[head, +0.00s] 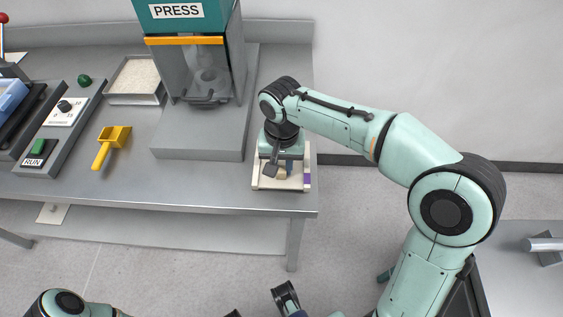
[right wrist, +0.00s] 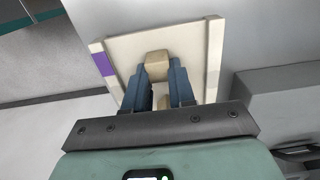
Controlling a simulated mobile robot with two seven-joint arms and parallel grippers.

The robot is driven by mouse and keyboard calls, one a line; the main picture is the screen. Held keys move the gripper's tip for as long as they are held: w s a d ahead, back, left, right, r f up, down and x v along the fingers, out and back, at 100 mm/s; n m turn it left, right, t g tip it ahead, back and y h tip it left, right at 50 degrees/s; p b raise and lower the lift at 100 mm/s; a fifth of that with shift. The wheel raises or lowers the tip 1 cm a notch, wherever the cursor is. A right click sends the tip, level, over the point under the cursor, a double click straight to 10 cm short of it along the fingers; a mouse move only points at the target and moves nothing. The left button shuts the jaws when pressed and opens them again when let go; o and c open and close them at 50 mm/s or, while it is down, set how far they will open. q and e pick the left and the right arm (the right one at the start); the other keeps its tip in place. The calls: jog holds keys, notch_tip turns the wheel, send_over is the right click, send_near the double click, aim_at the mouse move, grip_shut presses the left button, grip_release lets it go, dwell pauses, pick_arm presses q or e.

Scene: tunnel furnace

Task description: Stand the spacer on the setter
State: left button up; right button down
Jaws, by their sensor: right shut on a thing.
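The spacer (right wrist: 157,65) is a small tan block with bevelled corners, seen between my right fingertips in the right wrist view. My right gripper (right wrist: 164,82) is shut on it, one blue-grey finger on each side. The setter (right wrist: 192,38) is a cream square plate with raised side rails and a purple mark on one rail. In the head view the setter (head: 269,186) lies at the table's right end, under my right gripper (head: 283,172). The spacer is over the setter; I cannot tell whether they touch. Dark parts at the bottom of the head view may be my left gripper (head: 285,297); its jaws are unclear.
A press (head: 198,148) stands left of the setter. A yellow scoop (head: 111,146), a tray of pale granules (head: 135,99) and a control panel (head: 62,116) are farther left. The table's front and right edges are close to the setter. Another grey surface (head: 520,270) is at lower right.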

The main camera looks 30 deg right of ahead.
jog(key=c, duration=0.9)
grip_release()
jog(key=shift+o, duration=0.2)
pick_arm(q)
jog(key=shift+w+r, duration=0.1)
jog(key=r+p, duration=0.3)
jog(key=shift+s+r+p, duration=0.15)
jog(key=shift+s+p, duration=0.15)
jog(key=shift+p, duration=0.05)
pick_arm(e)
notch_tip(320, 180, up, 13)
jog(key=shift+r, duration=0.2)
